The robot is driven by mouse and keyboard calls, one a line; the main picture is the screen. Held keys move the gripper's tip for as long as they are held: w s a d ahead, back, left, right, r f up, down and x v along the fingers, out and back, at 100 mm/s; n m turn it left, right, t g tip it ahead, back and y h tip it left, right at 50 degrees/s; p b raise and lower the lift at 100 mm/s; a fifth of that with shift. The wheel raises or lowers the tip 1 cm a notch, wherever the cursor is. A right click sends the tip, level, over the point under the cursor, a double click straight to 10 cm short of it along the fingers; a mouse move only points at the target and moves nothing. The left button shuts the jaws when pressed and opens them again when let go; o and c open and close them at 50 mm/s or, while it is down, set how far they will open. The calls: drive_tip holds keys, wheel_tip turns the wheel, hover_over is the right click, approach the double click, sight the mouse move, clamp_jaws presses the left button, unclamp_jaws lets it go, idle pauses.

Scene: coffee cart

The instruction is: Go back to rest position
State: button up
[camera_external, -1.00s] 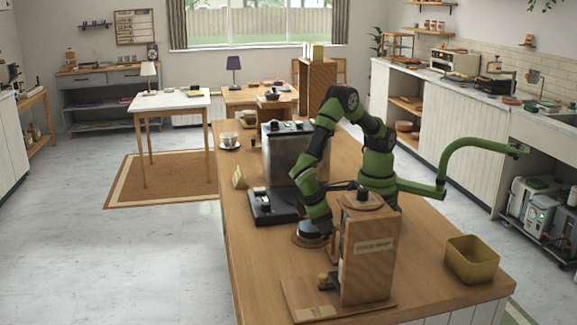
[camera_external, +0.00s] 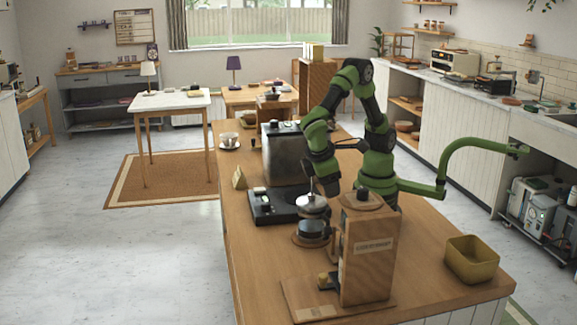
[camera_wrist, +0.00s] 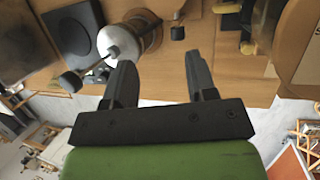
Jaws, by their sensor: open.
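My gripper (camera_external: 325,185) hangs in the air just above and behind the pot in the external view. In the wrist view, its two dark fingers (camera_wrist: 160,70) are spread apart with nothing between them. The pot (camera_external: 312,228), with a silver lid and dark lower part, stands upright on a round wooden base on the counter. It also shows in the wrist view (camera_wrist: 118,42), beyond the left finger and apart from it. The fingertips are hard to make out in the external view.
A wooden dispenser (camera_external: 367,260) stands close in front of the pot. A dark machine (camera_external: 285,155) stands behind it, and a yellow bin (camera_external: 471,262) is at the counter's right end. A cup on a saucer (camera_external: 229,141) is at the far left. The counter's left front is clear.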

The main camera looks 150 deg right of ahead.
drive_tip(key=s+a+r+n+t+y, duration=0.1)
drive_tip(key=s+a+r+n+t, duration=0.4)
drive_tip(key=s+r+t, duration=0.5)
drive_tip(key=shift+s+a+r+t, duration=0.25)
drive_tip(key=shift+s+a+t, duration=0.3)
drive_tip(key=shift+s+t, duration=0.35)
